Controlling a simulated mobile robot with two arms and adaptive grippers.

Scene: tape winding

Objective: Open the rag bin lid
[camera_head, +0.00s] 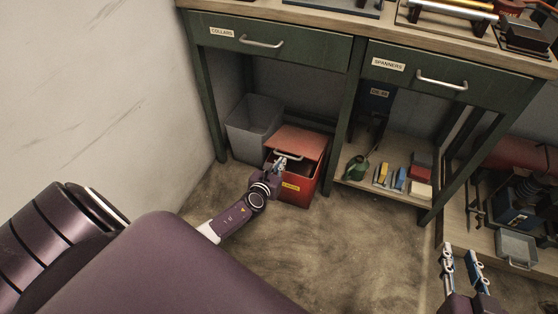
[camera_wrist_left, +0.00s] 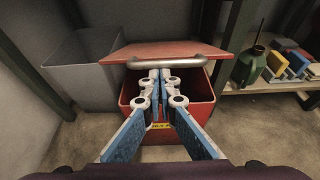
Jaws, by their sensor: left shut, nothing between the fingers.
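The red rag bin (camera_head: 300,185) stands on the floor under the bench, with a yellow label on its front. Its red lid (camera_head: 302,141) carries a grey bar handle (camera_wrist_left: 165,62) at the front edge. In the left wrist view the lid (camera_wrist_left: 160,49) looks partly raised, with a dark gap between it and the bin's rim (camera_wrist_left: 206,92). My left gripper (camera_head: 280,162) is shut and empty at the handle, its fingertips (camera_wrist_left: 163,75) just below the bar; whether they touch it is unclear. My right gripper (camera_head: 462,254) is open and empty at the lower right.
A grey open bin (camera_head: 253,127) stands left of the rag bin, near the white wall. A bench leg (camera_head: 346,130) and a low shelf with a green can (camera_head: 357,168) and coloured blocks are on the right. Drawers hang above. The floor in front is clear.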

